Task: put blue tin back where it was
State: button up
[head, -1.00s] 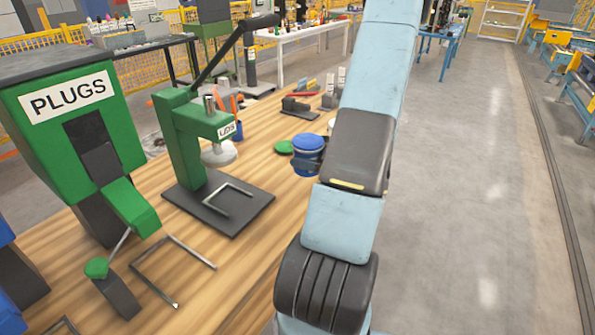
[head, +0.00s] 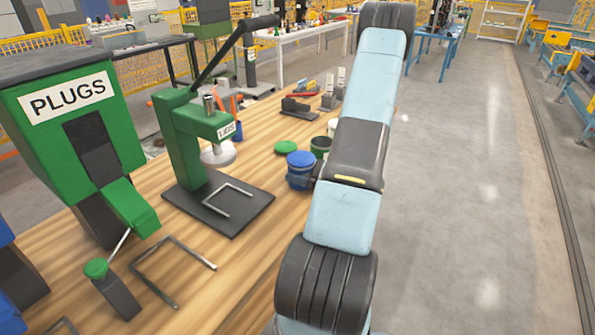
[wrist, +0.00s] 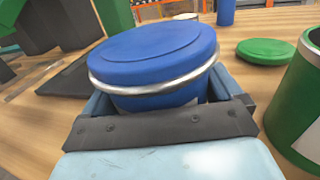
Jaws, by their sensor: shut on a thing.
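The blue tin (head: 300,172), with its blue lid on, is upright at the right side of the wooden bench, in front of a green tin. In the wrist view the blue tin (wrist: 155,60) fills the middle, with a silver ring under its lid. My gripper (wrist: 160,108) is shut on it, one finger at each side of its body. In the head view my arm hides most of the gripper. I cannot tell whether the tin's base touches the bench.
An open green tin (head: 320,146) stands just behind, at the right in the wrist view. A loose green lid (head: 286,147) lies on the bench (head: 255,255). The green lids press (head: 185,140) stands to the left. Bare bench lies between the press and the blue tin.

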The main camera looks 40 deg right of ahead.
jog(key=o, duration=0.8)
jog(key=v, duration=1.2)
